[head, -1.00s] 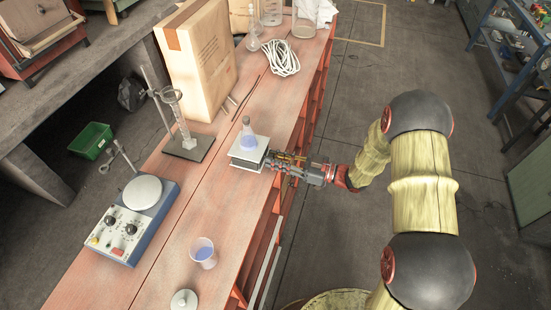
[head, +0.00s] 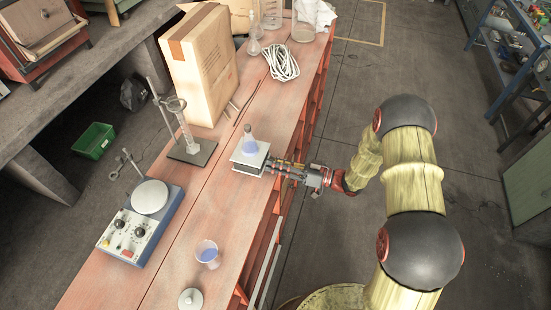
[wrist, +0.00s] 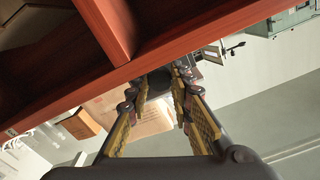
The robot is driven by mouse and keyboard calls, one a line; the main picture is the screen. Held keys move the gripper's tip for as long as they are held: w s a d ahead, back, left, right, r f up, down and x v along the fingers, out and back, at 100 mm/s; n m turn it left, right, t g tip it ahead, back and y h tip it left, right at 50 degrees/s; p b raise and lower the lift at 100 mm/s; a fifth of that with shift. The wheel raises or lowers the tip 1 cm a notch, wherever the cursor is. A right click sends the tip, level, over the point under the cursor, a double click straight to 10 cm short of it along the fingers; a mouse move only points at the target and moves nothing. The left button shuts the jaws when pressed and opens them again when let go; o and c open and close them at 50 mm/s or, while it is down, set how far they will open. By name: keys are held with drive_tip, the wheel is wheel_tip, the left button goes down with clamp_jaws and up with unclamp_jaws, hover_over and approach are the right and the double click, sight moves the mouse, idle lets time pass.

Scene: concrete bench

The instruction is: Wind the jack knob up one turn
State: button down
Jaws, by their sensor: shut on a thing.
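The lab jack (head: 247,167) stands near the bench's right edge, with a pale square top plate. A conical flask (head: 249,147) with bluish liquid stands upright on that plate. My gripper (head: 272,166) reaches in from the right, level with the jack's side. Its fingers also show in the wrist view (wrist: 160,84), shut on the dark round jack knob (wrist: 158,82). The knob is hidden by the fingers in the head view.
A ring stand with a cylinder (head: 188,148) is left of the jack, and a hotplate (head: 143,225) is nearer left. A beaker (head: 207,256) stands in front. A large box (head: 205,65) and coiled cable (head: 281,62) are behind. Floor right of the bench is open.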

idle(0.3)
drive_tip(key=c, duration=1.7)
unclamp_jaws()
drive_tip(key=shift+o, duration=0.6)
drive_tip(key=shift+d, duration=0.15)
drive_tip(key=v, duration=1.1)
drive_tip(key=shift+d, duration=0.4)
drive_tip(key=shift+s, duration=0.1)
